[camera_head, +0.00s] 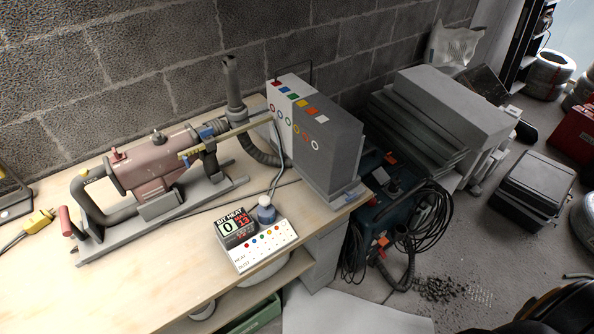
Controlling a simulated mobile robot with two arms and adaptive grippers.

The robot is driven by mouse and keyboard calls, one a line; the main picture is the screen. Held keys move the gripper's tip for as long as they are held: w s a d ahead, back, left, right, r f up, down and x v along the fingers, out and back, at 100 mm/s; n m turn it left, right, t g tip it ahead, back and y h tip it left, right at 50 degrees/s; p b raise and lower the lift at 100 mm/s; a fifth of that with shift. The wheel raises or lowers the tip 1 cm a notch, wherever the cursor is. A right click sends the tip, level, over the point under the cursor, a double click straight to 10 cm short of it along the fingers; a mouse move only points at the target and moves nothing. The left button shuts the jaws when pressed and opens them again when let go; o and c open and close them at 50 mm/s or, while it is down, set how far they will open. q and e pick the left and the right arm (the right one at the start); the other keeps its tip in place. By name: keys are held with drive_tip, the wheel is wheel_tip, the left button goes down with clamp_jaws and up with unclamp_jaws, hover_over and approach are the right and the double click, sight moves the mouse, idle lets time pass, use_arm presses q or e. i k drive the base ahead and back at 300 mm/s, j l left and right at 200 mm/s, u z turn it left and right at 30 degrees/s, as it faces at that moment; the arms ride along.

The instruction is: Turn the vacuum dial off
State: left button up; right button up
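The vacuum (376,220) looks like the dark teal machine with orange parts on the floor, right of the workbench. Black hoses or cables are coiled against it. I cannot make out a dial or its setting on it. On the bench, a white panel (266,247) with coloured dots and small lettering carries a display box (237,228) reading "BIT HEAT", with 0 and 13. A blue round knob or cap (266,210) sits beside the display; I cannot tell whether it is a dial. Neither of my grippers is in view.
A core drill on a stand (150,177) lies across the workbench (110,290). A grey case with coloured marks (328,150) stands at the bench's right end. Grey slabs (455,105) and a dark case (535,188) take up floor at right. Dark rubble (440,290) lies near the hoses.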

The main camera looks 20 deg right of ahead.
sight(372, 202)
drive_tip(key=l+z, duration=0.4)
drive_tip(key=l, duration=1.15)
